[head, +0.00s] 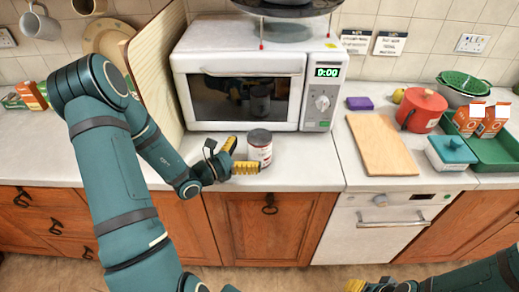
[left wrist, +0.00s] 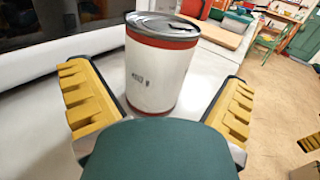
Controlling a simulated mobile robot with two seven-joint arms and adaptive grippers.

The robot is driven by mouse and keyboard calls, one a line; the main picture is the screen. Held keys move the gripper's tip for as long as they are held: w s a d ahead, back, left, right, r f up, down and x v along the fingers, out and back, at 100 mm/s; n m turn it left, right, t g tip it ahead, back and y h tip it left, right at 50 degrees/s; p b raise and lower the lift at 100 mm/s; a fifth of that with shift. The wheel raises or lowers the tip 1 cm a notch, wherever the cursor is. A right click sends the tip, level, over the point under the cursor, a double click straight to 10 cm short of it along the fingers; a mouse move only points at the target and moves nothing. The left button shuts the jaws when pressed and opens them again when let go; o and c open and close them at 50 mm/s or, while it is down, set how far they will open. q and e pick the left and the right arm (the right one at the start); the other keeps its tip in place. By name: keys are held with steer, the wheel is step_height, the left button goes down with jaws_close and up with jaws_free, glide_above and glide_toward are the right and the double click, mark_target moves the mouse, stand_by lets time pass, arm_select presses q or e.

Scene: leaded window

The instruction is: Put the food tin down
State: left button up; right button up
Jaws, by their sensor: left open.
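The food tin (head: 260,148) stands upright on the white counter, in front of the microwave. It has a pale label, red bands and a dark grey lid. My left gripper (head: 240,156) is open, just left of the tin, with its yellow fingers pointing towards it. In the left wrist view the tin (left wrist: 160,68) stands between and beyond the two open fingers (left wrist: 158,105), with gaps on both sides. Its lower part is partly hidden by my gripper's body. My right gripper (head: 370,286) shows only in part at the bottom edge of the head view.
The microwave (head: 240,85) stands close behind the tin. A wooden cutting board (head: 382,145) lies to the right, with a red pot (head: 422,112), a teal-lidded box (head: 452,152) and a green tray (head: 500,150) beyond. The counter's front edge is near the tin.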

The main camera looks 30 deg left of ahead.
mark_target(250, 151)
arm_select(q)
steer(key=x, duration=0.3)
steer(key=shift+w, duration=0.3)
steer(key=c, duration=1.3)
